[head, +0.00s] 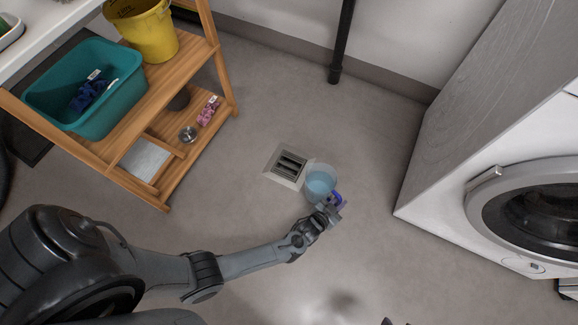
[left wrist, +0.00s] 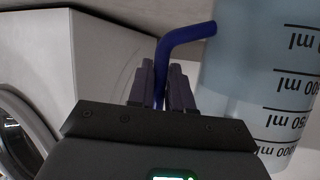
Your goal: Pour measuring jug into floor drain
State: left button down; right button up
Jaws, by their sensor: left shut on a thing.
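The measuring jug (head: 320,182) is clear with a blue handle and holds pale blue liquid. In the head view it is just right of and in front of the floor drain (head: 288,166), a square plate with a dark slotted grate. The jug overlaps the drain's right edge in the picture; its height above the floor is hard to tell. My left gripper (head: 334,207) is shut on the jug's handle. The left wrist view shows the fingers (left wrist: 164,88) closed around the blue handle, with the jug's marked wall (left wrist: 285,85) at right. My right gripper is not clearly visible.
A wooden shelf (head: 165,85) at upper left holds a teal tub (head: 125,105) and a yellow bucket (head: 150,38). A white washing machine (head: 455,215) stands at right. A black pipe (head: 342,45) runs down the back wall. The floor around the drain is clear.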

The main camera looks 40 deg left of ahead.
pick_arm(q)
jog(key=shift+r, duration=0.25)
